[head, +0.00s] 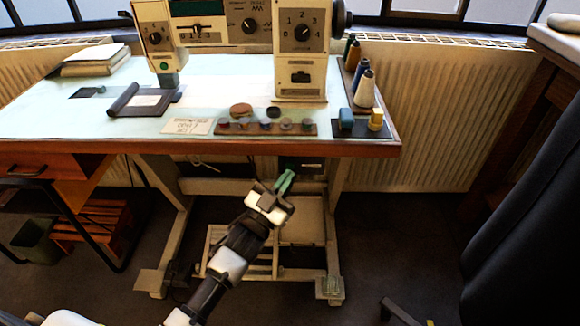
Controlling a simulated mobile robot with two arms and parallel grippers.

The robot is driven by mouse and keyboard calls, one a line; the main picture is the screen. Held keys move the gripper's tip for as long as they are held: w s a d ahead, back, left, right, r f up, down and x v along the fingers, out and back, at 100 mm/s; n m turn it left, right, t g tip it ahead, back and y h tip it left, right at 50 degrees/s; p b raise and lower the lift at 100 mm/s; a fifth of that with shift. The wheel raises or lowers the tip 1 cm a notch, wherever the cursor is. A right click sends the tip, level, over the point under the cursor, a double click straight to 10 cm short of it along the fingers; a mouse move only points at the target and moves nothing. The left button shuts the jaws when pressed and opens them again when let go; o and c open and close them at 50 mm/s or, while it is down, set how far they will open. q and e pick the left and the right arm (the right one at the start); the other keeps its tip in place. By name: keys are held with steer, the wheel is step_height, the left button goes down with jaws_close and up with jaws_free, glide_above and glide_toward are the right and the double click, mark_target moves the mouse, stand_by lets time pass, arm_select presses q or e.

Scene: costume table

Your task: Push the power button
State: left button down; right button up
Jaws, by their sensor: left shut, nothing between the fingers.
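The sewing machine (301,55) stands on the table and has numbered dials and a dark switch-like part (300,77) low on its right column. A dark box (312,164) hangs under the tabletop, right of the middle. I cannot tell which of these parts bears the power button. My left gripper (285,181) is below the table's front edge, its green fingers shut and empty, pointing up toward the dark box. The fingertips look close to the box, but I cannot tell whether they touch it. My right gripper is not in view.
The table's front edge (230,147) lies above my left gripper. Thread spools (364,89) stand at the table's right end. The table's pale metal leg frame (331,225) and pedal are below. A dark chair (530,220) fills the right side.

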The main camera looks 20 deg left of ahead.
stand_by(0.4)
arm_select(q)
steer(key=shift+w+a, duration=0.15)
steer(key=shift+w, duration=0.3)
steer(key=shift+w, duration=0.3)
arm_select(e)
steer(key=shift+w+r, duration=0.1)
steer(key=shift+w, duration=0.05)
arm_select(q)
steer(key=shift+w+a, duration=0.1)
steer(key=shift+w, duration=0.05)
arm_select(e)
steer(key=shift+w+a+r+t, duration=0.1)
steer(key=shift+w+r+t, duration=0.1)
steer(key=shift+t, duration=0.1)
arm_select(q)
steer(key=shift+s, duration=0.25)
steer(key=shift+s+d+p, duration=0.25)
steer(key=shift+s+p, duration=0.15)
steer(key=shift+s, duration=0.25)
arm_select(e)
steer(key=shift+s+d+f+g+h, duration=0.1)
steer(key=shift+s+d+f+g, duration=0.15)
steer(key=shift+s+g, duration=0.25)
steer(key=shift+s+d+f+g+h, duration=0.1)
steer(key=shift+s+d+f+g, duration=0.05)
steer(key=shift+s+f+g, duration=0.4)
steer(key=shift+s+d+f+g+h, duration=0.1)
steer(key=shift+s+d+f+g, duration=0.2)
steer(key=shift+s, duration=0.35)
